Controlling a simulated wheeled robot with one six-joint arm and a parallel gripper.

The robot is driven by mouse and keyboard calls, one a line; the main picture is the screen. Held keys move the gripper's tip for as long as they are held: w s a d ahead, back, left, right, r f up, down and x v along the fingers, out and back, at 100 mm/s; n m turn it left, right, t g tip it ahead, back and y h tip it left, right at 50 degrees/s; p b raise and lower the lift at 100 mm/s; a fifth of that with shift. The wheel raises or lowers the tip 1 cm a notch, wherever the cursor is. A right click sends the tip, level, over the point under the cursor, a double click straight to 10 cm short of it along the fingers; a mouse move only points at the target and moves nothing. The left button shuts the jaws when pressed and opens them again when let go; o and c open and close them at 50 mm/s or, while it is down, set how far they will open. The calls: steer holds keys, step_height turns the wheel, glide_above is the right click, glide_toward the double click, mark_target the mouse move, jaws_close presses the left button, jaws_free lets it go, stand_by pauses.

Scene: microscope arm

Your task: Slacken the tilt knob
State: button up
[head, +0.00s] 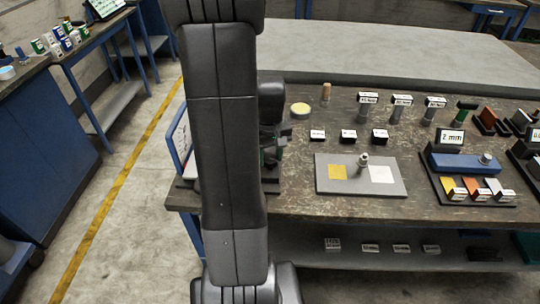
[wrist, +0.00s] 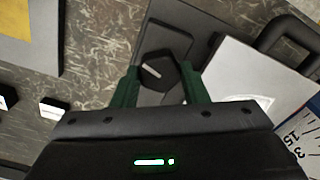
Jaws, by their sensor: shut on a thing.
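The tilt knob (wrist: 156,72) is a black faceted knob with a short pale mark on its face, in the upper middle of the wrist view. My gripper (wrist: 160,80) has its two green fingers on either side of the knob, shut on it. A dial with printed numbers (wrist: 297,135) shows at the lower right, partly cut off. In the head view my gripper (head: 271,152) is small and mostly hidden behind my arm, at the left end of the bench. The knob cannot be made out there.
A pale panel (wrist: 240,85) and a dark loop handle (wrist: 288,38) lie close right of the knob. On the bench (head: 300,207), a grey plate (head: 361,188) with yellow and white squares and several labelled posts stand to the right. Floor is free on the left.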

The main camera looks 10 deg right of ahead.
mark_target(270, 158)
steer(key=shift+n, duration=0.6)
steer(key=o, duration=1)
step_height(270, 158, up, 14)
steer(key=shift+f, duration=0.1)
stand_by(0.4)
step_height(270, 158, down, 14)
steer(key=shift+r, duration=0.1)
stand_by(0.4)
